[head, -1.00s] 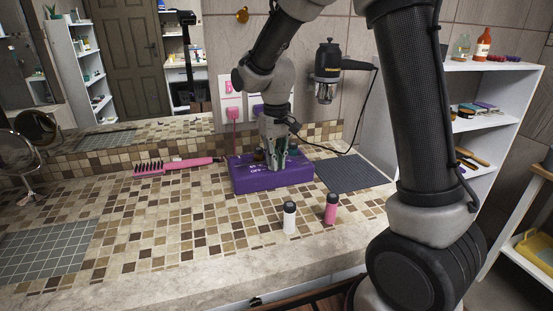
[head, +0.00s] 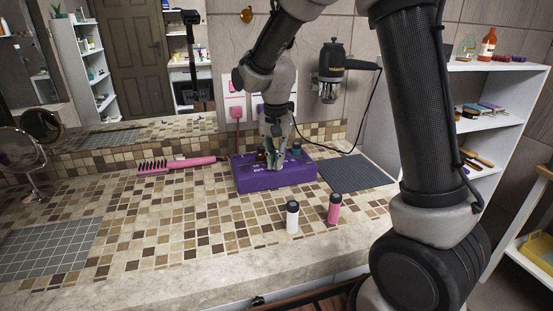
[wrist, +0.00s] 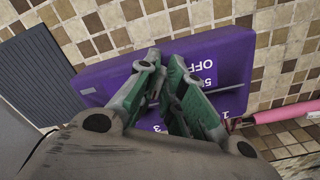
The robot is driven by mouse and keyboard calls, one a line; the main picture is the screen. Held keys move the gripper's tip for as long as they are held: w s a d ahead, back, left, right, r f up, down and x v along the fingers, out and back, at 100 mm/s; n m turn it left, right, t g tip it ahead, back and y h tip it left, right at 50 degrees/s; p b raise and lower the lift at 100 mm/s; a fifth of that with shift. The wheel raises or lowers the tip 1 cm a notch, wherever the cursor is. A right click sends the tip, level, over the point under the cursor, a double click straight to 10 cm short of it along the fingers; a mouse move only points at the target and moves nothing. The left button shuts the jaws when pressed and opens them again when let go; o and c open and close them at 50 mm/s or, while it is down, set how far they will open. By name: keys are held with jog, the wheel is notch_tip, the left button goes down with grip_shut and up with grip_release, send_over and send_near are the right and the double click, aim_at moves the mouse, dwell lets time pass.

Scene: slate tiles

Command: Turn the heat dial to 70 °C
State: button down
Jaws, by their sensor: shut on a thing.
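The purple box (head: 262,180) with white markings stands on the tiled counter near the wall. My gripper (head: 277,165) points down onto its top. In the wrist view, the box (wrist: 105,80) shows "OFF" and part of a number starting with 5, with "1" and "3" nearer the fingers. My gripper (wrist: 174,108) has its green-padded fingers drawn together over the box, shut on the heat dial. The dial itself is hidden by the fingers, so its setting cannot be read. Small dark knob-like or bottle-like pieces show on either side of the fingers in the head view.
A white bottle (head: 292,218) and a pink bottle (head: 334,209), both black-capped, stand in front of the box. A pink hairbrush (head: 178,165) lies left, a dark ribbed mat (head: 352,172) right. A hair dryer (head: 331,72) hangs behind. The left counter is largely clear.

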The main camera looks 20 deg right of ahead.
jog(key=shift+m, duration=0.3)
jog(key=c, duration=1.5)
grip_release()
jog(key=shift+c, duration=0.2)
jog(key=shift+r, duration=0.1)
notch_tip(320, 180, up, 12)
